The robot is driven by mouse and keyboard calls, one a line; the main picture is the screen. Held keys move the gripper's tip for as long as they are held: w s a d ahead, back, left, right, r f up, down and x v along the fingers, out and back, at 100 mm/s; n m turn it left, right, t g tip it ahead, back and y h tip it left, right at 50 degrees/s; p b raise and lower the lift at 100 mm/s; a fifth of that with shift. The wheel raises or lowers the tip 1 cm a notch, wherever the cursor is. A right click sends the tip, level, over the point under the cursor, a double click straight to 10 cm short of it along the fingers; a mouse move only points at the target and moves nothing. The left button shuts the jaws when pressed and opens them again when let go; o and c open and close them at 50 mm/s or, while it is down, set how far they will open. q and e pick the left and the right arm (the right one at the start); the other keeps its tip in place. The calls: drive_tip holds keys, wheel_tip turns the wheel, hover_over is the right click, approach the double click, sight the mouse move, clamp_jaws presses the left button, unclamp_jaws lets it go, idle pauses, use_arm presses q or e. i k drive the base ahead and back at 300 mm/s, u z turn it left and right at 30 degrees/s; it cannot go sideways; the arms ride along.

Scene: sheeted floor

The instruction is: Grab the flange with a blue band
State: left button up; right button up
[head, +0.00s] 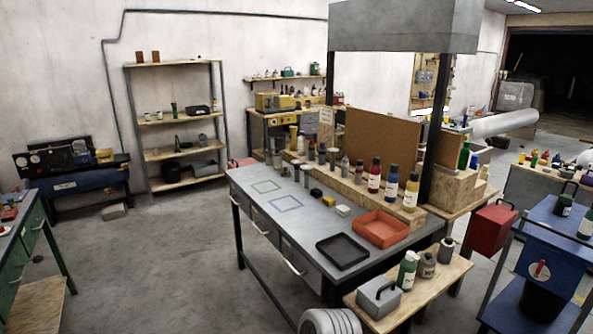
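I cannot pick out a flange with a blue band for certain; the small parts are too small to tell. The grey worktable (240,182) stands in the middle of the head view, with a green square outline (266,186) and a blue square outline (287,204) on its top. Neither of my grippers is in view.
A black tray (342,250) and an orange tray (381,228) sit at the worktable's near right. Bottles, including a red one (374,178), line its back ledge. A low wooden bench (420,290) stands at the near right. Floor left of the worktable (170,250) is clear.

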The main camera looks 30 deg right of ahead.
sight(296, 162)
drive_tip(key=z, duration=0.15)
drive_tip(key=i, duration=4.95)
drive_tip(key=z, duration=3.85)
